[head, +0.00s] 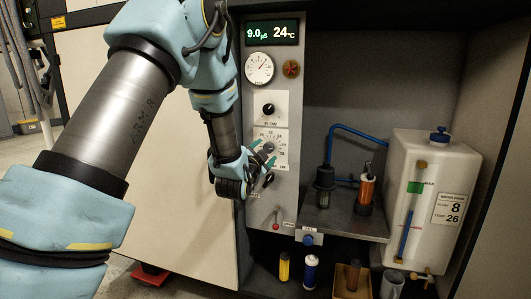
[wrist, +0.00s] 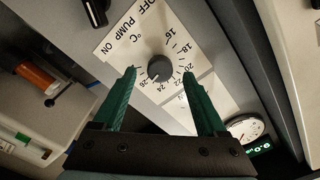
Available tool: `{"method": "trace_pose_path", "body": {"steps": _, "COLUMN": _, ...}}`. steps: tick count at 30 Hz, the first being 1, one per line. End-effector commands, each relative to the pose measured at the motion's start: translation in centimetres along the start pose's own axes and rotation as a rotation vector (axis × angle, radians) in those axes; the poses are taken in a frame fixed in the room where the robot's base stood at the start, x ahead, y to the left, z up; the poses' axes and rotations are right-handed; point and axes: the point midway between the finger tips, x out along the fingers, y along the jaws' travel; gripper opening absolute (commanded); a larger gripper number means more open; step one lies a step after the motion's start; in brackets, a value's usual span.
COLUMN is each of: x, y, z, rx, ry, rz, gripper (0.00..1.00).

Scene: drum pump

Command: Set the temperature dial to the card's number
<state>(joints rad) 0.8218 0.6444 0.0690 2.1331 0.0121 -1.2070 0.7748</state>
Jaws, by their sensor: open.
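The temperature dial (wrist: 159,68) is a dark round knob on a white plate with numbers from 16 to 26. Its pale mark points to the lower left in the wrist view, toward 24 to 26; I cannot tell exactly where. My gripper (wrist: 160,73) is open, with one green finger on each side of the dial in the picture; contact is not visible. In the head view my gripper (head: 264,154) is at the dial plate. The card (head: 454,209) on the white tank reads 8 and temp 26. The display (head: 272,33) reads 9.0 and 24 °C.
The flow knob (head: 268,109) sits above the dial plate, and a gauge (head: 259,68) higher up. A red-tipped lever (head: 276,226) is below. A shelf (head: 345,222) with filters and the white tank (head: 410,165) stand to the right.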

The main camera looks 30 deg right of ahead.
Motion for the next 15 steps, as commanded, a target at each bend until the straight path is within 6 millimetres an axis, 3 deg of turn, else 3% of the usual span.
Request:
{"method": "trace_pose_path", "body": {"steps": 9, "x": -6.2, "y": 0.1, "z": 0.1, "rx": 0.000, "ry": -0.002, "rz": 0.003, "gripper": 0.74}}
{"method": "trace_pose_path", "body": {"steps": 15, "x": -8.8, "y": 0.1, "z": 0.1, "rx": 0.000, "ry": -0.001, "rz": 0.002, "gripper": 0.74}}
